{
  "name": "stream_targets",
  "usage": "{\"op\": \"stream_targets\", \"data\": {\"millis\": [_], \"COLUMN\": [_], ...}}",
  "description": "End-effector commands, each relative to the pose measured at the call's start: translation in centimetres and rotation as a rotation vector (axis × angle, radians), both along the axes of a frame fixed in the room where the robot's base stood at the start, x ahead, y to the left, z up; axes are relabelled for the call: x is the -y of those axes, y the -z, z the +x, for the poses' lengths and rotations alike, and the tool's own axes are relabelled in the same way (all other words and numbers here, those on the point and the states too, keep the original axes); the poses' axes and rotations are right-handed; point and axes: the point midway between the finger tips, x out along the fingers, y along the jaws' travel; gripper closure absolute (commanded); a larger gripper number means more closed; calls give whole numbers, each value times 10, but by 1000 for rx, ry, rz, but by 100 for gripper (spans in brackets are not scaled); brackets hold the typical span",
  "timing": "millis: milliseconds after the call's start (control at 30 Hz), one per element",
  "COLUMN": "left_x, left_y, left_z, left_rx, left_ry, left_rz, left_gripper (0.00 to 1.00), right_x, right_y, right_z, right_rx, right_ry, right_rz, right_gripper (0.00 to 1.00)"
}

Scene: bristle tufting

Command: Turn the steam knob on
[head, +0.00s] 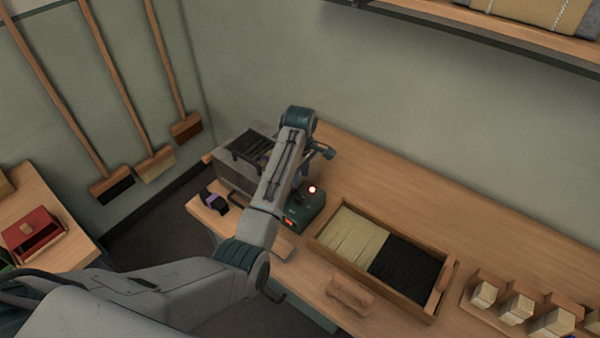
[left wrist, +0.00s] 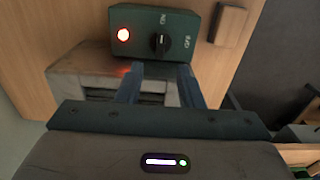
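The steam knob (left wrist: 160,42) is a black dial on a dark green control box (left wrist: 182,22), with white ON and OFF marks beside it. I cannot tell for certain which mark it points to. In the head view the green box (head: 312,212) and lit lamp (head: 312,189) show beside my arm, which hides the knob and most of the gripper. My right gripper is not in view.
A grey metal unit (head: 231,150) with a dark top opening adjoins the green box. A wooden tray (head: 322,243) of pale and black bristles lies to the right, with a wooden block (head: 349,294) in front. Wooden holders with pale blocks (head: 516,308) stand farther right.

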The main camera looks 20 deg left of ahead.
Motion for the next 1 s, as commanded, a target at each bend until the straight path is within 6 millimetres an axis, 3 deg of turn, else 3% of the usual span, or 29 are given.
{"op": "stream_targets", "data": {"millis": [233,733,867,1000], "left_x": [1,0,-4,-19], "left_y": [-24,-26,-15,15], "left_z": [0,0,-10,-44], "left_rx": [1,-1,3,29], "left_ry": [0,1,26,124], "left_rz": [0,0,1,8], "left_gripper": [66,66,66,66], "right_x": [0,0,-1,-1], "right_y": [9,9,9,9], "right_z": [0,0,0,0], "right_rx": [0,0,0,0], "right_ry": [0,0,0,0], "right_rz": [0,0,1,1], "right_gripper": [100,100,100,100]}}
